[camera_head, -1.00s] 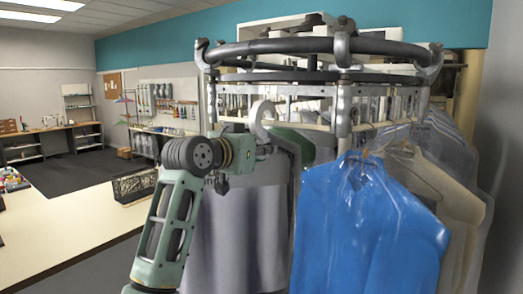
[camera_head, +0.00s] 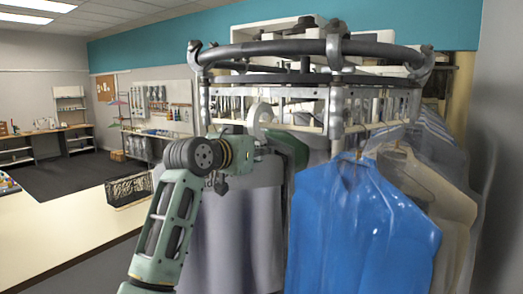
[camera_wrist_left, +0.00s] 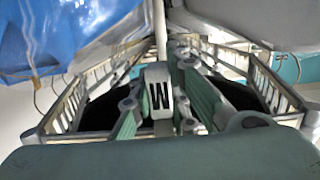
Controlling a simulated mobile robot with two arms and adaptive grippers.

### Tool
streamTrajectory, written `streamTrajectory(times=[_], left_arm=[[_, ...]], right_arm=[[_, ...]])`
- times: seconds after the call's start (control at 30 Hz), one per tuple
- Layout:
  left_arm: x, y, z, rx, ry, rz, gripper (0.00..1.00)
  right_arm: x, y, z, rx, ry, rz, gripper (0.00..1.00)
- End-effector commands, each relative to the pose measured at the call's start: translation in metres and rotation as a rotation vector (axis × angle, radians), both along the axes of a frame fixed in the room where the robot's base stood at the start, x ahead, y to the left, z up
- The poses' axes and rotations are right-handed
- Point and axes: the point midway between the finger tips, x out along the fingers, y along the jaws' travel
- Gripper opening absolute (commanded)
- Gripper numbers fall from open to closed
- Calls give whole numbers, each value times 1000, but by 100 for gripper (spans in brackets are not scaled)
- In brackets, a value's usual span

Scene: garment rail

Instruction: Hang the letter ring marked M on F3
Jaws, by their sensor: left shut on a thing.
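My left gripper (camera_head: 268,143) is in front of the garment rail's left part, partly hidden behind its wrist. It is shut on a pale ring (camera_head: 261,113), whose curved hook rises above the fingers. In the left wrist view the ring's grey tag (camera_wrist_left: 158,88) sits between the green fingers. Its dark letter reads like a W there, as an inverted M would. The round rail (camera_head: 285,47) has dark upper bars and metal clamps. No F3 label is readable. My right gripper is out of view.
A blue bagged garment (camera_head: 360,225) hangs right of my gripper, with beige and clear-bagged garments (camera_head: 435,190) beyond. Grey garments (camera_head: 240,225) hang behind my arm. A pale counter (camera_head: 75,225) lies left. The floor beyond it has free room.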

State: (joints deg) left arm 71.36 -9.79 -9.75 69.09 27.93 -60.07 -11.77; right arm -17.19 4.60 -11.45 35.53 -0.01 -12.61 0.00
Motion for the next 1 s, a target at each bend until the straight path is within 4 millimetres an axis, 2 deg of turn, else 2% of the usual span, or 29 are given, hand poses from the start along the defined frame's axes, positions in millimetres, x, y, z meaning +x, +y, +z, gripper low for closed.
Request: streamTrajectory(times=[1.0], left_arm=[[0,0,-22,0,0,0,0]], right_arm=[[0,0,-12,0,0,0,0]])
